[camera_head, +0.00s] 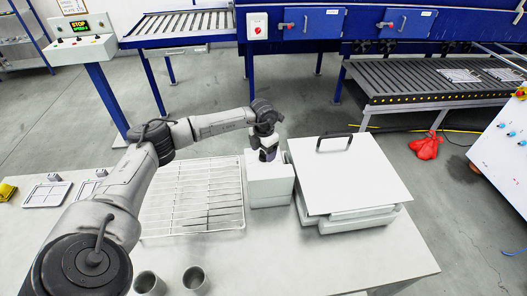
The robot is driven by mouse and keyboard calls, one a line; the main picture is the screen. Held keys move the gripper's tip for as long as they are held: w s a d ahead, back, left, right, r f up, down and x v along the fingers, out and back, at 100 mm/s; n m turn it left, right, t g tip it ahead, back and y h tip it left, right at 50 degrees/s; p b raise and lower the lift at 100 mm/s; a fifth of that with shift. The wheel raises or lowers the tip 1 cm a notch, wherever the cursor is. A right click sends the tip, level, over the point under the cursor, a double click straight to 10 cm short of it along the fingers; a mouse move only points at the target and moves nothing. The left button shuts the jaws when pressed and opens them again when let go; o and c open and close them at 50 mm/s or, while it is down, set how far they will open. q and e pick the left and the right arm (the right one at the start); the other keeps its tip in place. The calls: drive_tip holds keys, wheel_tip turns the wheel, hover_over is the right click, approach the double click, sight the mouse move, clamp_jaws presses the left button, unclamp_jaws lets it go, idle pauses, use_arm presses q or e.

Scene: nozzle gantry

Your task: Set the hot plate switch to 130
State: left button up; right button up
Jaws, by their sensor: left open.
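A white appliance with a flat square top (350,178) and a black handle (334,142) stands on the table; it may be the hot plate. A smaller white box (269,188) stands just left of it. My left arm reaches in from the left, and my left gripper (268,154) points down at the top of the small box. The gripper is open, but its fingers are small and dark, and I cannot tell whether they touch anything. I cannot make out the hot plate switch or its setting. My right gripper is not in view.
A wire rack (192,195) lies on the white table (400,262) left of the small box. Two grey cups (194,278) stand at the front. Metal trays (47,193) lie at the left. The table's front right is clear. Conveyors (435,80) stand behind.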

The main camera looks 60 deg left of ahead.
sight(263, 153)
use_arm(q)
wheel_tip(263, 153, up, 13)
drive_tip(key=p, duration=0.1)
drive_tip(key=shift+r, duration=0.2)
idle(0.7)
